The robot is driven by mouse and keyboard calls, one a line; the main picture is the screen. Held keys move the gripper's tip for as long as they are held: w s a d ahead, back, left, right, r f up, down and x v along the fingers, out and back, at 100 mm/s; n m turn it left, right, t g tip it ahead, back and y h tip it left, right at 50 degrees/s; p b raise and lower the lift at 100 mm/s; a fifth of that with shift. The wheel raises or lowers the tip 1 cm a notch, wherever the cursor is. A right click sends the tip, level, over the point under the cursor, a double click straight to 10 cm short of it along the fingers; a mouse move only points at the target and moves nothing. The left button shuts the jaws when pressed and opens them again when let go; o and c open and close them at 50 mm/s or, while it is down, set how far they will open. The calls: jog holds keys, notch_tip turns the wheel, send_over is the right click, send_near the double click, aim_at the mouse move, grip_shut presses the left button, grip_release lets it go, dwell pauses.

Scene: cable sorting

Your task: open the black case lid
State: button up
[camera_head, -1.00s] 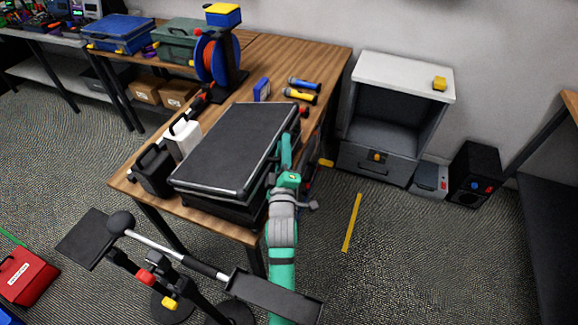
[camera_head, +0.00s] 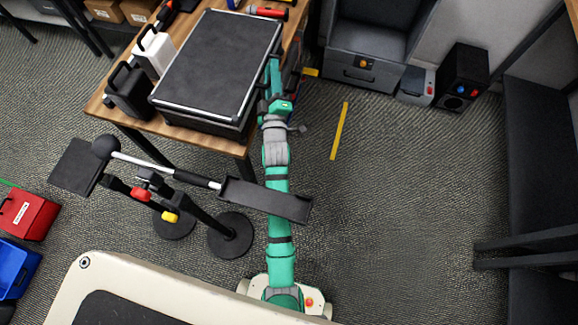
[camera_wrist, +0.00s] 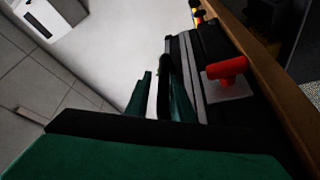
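The black case (camera_head: 216,66) lies on the wooden table with its silver-edged lid over the base. I cannot tell whether the lid is slightly raised. My gripper (camera_head: 275,70) is at the case's right side, partly hidden by the lid edge and my own wrist. The case's side and metal rims (camera_wrist: 188,68) are just right of the fingers. Whether they touch is unclear. A red latch-like part (camera_wrist: 226,70) shows on a pale plate.
A black jug (camera_head: 130,93) and a white jug (camera_head: 154,50) stand left of the case. A stand with a flat arm (camera_head: 264,198) is in front of the table. A grey cabinet (camera_head: 365,50) and a black speaker (camera_head: 461,76) are at the back right. The middle-right floor is clear.

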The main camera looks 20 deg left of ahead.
jog(key=s+d+f+m+h, duration=0.1)
jog(key=s+d+f+m, duration=0.1)
jog(key=s, duration=0.6)
jog(key=s+d+f+m+h, duration=0.1)
jog(key=s+d+f+m, duration=0.1)
jog(key=s+d, duration=0.5)
jog(key=s+d+f+m+g+h, duration=0.1)
jog(key=s+d+f, duration=0.3)
jog(key=s, duration=0.5)
jog(key=shift+s+d+f+m, duration=0.15)
jog(key=shift+d+f+m, duration=0.15)
jog(key=shift+m, duration=0.4)
jog(key=shift+a, duration=0.1)
jog(key=w+a+r+n+y, duration=0.1)
jog(key=w+a, duration=0.3)
jog(key=w, duration=0.4)
jog(key=w+a+r+n+y, duration=0.1)
jog(key=w+a+r+n, duration=0.2)
jog(key=w, duration=0.5)
jog(key=w+a+r+n+t+y, duration=0.1)
jog(key=w+a+r+n, duration=0.1)
jog(key=w+a, duration=0.4)
jog(key=shift+w+a+r, duration=0.1)
jog(key=shift+w+r, duration=0.8)
jog(key=shift+w, duration=0.15)
grip_shut()
